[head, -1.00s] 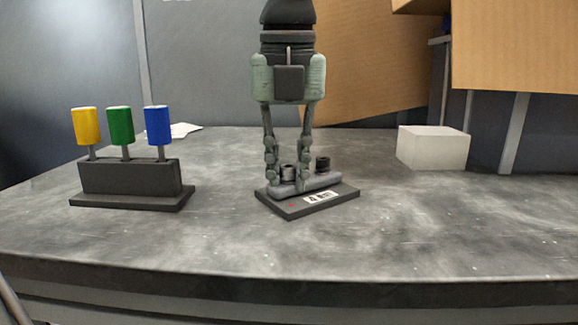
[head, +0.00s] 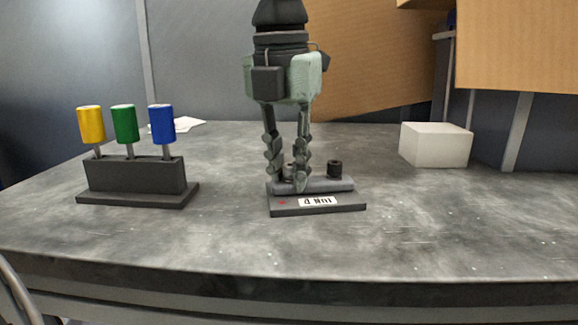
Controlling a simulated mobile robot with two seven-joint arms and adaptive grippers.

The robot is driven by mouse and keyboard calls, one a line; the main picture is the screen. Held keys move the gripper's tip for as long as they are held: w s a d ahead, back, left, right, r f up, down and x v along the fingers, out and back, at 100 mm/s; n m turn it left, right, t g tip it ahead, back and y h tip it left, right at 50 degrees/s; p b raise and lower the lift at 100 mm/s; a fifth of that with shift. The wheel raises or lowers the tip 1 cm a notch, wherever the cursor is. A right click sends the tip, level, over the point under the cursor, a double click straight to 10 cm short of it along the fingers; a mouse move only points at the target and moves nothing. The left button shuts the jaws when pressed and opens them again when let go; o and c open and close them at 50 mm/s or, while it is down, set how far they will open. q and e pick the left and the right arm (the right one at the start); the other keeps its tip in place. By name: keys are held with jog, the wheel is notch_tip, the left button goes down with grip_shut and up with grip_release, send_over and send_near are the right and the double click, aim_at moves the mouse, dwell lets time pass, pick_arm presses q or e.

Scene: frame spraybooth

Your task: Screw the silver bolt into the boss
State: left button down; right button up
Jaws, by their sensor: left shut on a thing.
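My left gripper (head: 287,180) points straight down over the small dark base plate (head: 340,207) in the middle of the table. Its two fingers are shut around a small grey, metallic piece on the raised grey bar (head: 330,186), seemingly the silver bolt (head: 289,168); the fingers hide most of it. The boss under it is hidden, and I cannot tell how deep the bolt sits. A short black cylinder (head: 335,169) stands upright at the right of the same bar, apart from the fingers. My right gripper is not in view.
A dark rack (head: 137,177) at the left holds yellow (head: 91,125), green (head: 124,123) and blue (head: 161,124) handled tools. A white block (head: 436,145) stands at the back right. Cardboard (head: 375,75) is behind. The table front and right are clear.

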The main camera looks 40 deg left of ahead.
pick_arm(q)
jog(key=shift+r+m+p, duration=0.15)
jog(key=shift+m+p, duration=0.4)
jog(key=shift+m, duration=1.25)
jog(key=shift+a+f+m+h, duration=0.1)
jog(key=shift+f+m+h, duration=0.15)
jog(key=shift+m, duration=0.25)
jog(key=c, duration=1.7)
grip_release()
